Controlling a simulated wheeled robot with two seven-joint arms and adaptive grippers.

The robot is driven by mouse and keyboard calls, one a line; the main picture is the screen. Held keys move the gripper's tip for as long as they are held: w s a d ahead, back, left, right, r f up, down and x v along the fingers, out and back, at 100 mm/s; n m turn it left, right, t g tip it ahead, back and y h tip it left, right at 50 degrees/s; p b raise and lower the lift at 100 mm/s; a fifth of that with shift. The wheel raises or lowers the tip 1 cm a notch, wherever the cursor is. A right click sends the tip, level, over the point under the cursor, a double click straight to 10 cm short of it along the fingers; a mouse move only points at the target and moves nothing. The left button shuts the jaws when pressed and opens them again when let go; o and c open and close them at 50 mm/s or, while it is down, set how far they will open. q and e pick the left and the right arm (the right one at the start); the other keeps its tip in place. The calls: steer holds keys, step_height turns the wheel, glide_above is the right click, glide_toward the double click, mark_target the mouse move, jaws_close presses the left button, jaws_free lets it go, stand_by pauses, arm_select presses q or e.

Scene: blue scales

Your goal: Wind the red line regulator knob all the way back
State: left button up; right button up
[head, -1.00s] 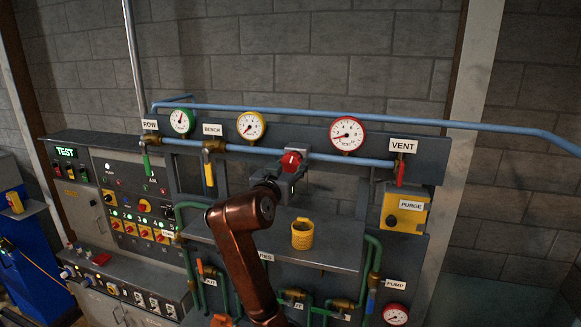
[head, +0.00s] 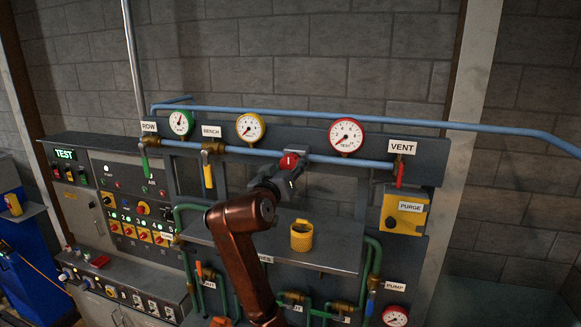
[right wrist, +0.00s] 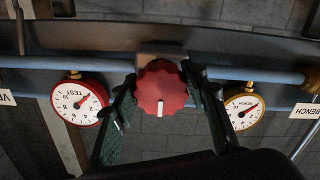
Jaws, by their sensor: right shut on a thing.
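The red regulator knob (head: 288,161) sits on the blue pipe, between the yellow-rimmed gauge (head: 250,128) and the red-rimmed TEST gauge (head: 346,136). My right gripper (head: 285,172) is at the knob, rolled at a slant, and partly covers it in the head view. In the right wrist view the fingers (right wrist: 163,92) lie on both sides of the scalloped knob (right wrist: 161,88), shut on it. A white mark on the knob points down in that view. The TEST gauge (right wrist: 81,103) there has its needle near the low end. My left gripper is not in view.
A grey shelf (head: 335,258) below the knob carries a yellow cup (head: 301,235). The red VENT lever (head: 400,175) and yellow PURGE box (head: 404,214) are at the right. The BENCH valve's yellow lever (head: 208,175) hangs at the left. A blue pipe (head: 300,111) runs above.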

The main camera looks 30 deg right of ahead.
steer(key=o, duration=1.2)
steer(key=v, duration=1.2)
steer(key=shift+a, duration=0.1)
